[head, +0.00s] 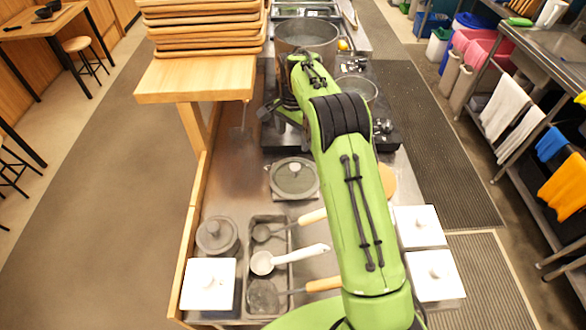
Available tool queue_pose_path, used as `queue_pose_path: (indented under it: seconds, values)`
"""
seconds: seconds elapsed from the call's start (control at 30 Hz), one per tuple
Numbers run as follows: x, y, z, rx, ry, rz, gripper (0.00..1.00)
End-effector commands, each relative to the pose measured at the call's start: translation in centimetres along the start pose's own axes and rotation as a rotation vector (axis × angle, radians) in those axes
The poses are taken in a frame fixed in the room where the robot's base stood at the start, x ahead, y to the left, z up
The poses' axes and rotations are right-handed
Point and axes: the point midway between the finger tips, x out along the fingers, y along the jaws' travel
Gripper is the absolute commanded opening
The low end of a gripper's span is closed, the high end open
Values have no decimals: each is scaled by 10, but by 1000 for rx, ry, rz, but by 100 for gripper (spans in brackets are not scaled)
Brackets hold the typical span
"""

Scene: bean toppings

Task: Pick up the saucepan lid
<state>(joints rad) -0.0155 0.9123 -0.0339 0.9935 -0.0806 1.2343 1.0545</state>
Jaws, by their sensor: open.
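A round lid (283,187) with a grey rim and a small central knob lies in the middle of the steel counter. I cannot tell whether a pan is under it. A second grey lidded pot (208,244) stands nearer, at the left. Either could be the saucepan lid. My green arm reaches forward over the counter, right of both. My gripper (272,110) shows as a dark shape at the arm's far end, beyond the round lid and near the stove. It is open and apart from both lids. Its fingertips are partly hidden and small.
A large pot (307,36) and a glass-like bowl (358,84) stand at the far end. Stacked wooden trays (205,30) rest on a raised shelf (190,80) at the left. Ladles (290,258) and white lidded containers (208,284) fill the near counter. Bare counter (235,165) lies left of the round lid.

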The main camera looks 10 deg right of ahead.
Motion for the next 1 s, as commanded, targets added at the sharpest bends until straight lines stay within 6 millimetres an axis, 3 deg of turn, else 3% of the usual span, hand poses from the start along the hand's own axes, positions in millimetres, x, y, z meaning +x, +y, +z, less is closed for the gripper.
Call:
queue_pose_path:
  seconds: [0.3, 0.47, 0.7, 1.0]
  values:
    - [80, 2, 0, -1, -3, 5, 87]
    - [99, 1, 0, -2, -1, 2, 87]
    - [140, 3, -3, -3, -2, 4, 87]
    - [149, 3, -4, -2, -1, 0, 86]
